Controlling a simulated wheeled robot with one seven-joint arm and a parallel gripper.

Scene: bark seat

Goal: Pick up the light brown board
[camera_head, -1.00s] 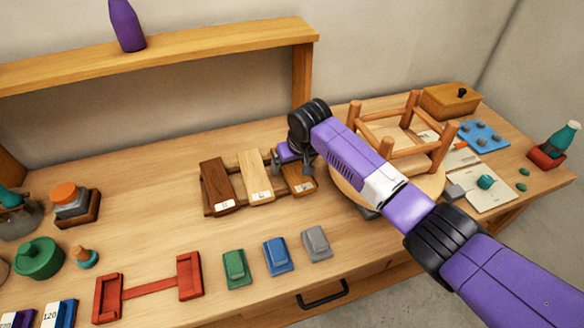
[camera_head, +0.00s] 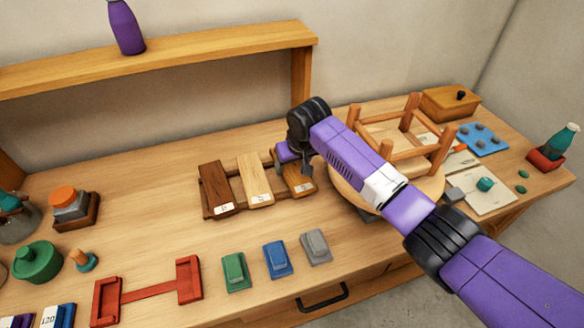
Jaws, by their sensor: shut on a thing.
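Three boards rest side by side on a low wooden rack (camera_head: 207,213). The left board (camera_head: 215,185) is dark brown and the middle board (camera_head: 254,178) is pale. The right one, the light brown board (camera_head: 300,187), has a small white label at its near end. My gripper (camera_head: 294,166) points down over the far part of the light brown board and is shut on it. The gripper hides that far end, and the grip itself is partly hidden. I cannot see a clear gap between this board and the rack.
An upturned stool (camera_head: 431,190) stands close to the right, under my arm. Green (camera_head: 236,270), blue (camera_head: 277,259) and grey (camera_head: 316,246) blocks lie in front, beside a red holder (camera_head: 148,293). A raised shelf (camera_head: 160,62) runs along the back.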

